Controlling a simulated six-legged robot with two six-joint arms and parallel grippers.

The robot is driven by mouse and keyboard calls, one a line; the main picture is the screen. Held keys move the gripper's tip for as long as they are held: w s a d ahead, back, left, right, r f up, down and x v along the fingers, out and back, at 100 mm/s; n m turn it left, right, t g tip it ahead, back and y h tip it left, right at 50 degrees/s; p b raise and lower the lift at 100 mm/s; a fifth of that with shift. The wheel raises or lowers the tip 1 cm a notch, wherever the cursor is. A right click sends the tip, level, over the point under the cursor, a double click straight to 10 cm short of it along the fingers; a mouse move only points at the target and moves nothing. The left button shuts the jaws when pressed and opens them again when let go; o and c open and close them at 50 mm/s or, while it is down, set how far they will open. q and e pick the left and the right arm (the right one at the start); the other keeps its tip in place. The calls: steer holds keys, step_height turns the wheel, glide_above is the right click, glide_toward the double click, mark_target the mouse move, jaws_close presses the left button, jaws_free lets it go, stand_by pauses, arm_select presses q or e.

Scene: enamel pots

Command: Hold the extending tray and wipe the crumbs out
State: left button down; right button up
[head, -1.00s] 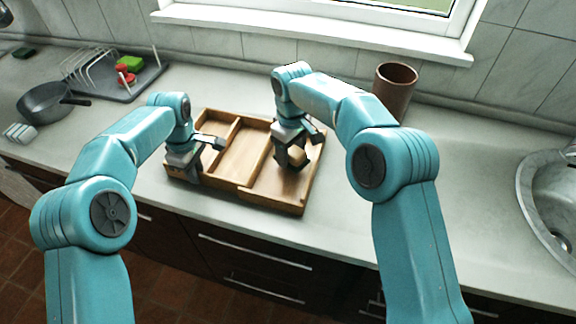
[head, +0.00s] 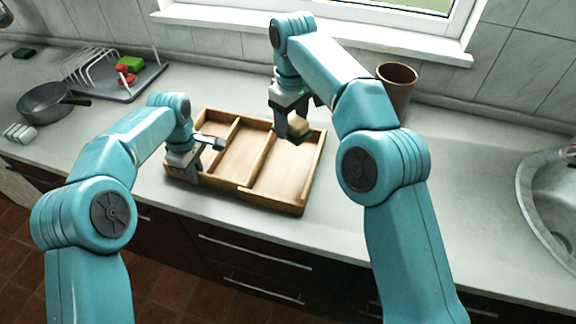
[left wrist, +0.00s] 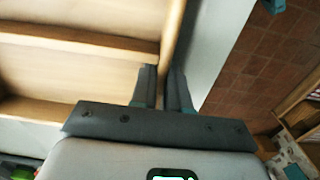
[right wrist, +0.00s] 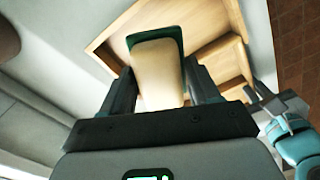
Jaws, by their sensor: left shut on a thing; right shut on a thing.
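The wooden extending tray (head: 283,203) lies on the counter, with several compartments split by dividers. My left gripper (head: 185,170) is shut on the tray's front wall near its left end; the left wrist view shows the wall (left wrist: 172,45) between the fingers (left wrist: 160,88). My right gripper (head: 291,128) is shut on a brush or sponge-like block (head: 299,128), tan with a dark green edge, held above the back of the right compartment. The block also shows in the right wrist view (right wrist: 158,75). I cannot make out crumbs in the visible compartments.
A brown cup (head: 396,88) stands behind and right of the tray. A dish rack (head: 110,75), a grey pan (head: 48,101) and a pale ribbed object (head: 20,132) are at the left. A sink (head: 550,200) is at the far right. The counter between tray and sink is clear.

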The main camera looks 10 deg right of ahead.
arm_select(q)
steer(key=shift+a, duration=0.1)
arm_select(e)
steer(key=d, duration=1)
arm_select(q)
steer(key=c, duration=1.2)
jaws_free()
